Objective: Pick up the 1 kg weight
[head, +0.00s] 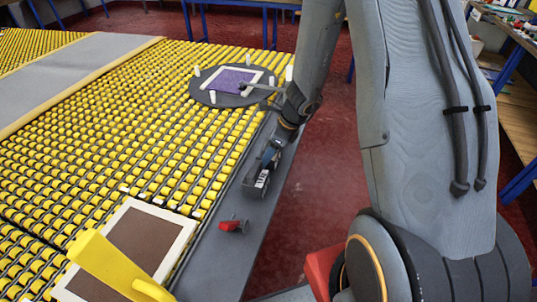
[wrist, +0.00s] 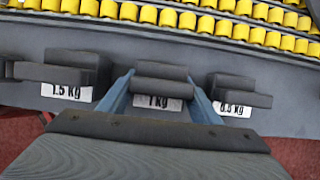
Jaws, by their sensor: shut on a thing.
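The 1 kg weight (wrist: 162,87) is a dark grey block with a white "1 kg" label, in the middle of the wrist view. My gripper (wrist: 160,80) has its two blue fingers on the left and right sides of it and is shut on it. The weight still appears level with its neighbours, over the grey ledge; I cannot tell if it touches the ledge. In the head view my gripper (head: 270,156) points down at the dark weights on the ledge, and it hides part of them.
A 1.5 kg weight (wrist: 75,75) stands close on the left and a 0.5 kg weight (wrist: 238,90) close on the right. A red tool (head: 234,226) lies on the grey ledge (head: 215,265). Yellow rollers (head: 120,110) carry a framed brown mat (head: 145,238) and a round dark disc (head: 208,95).

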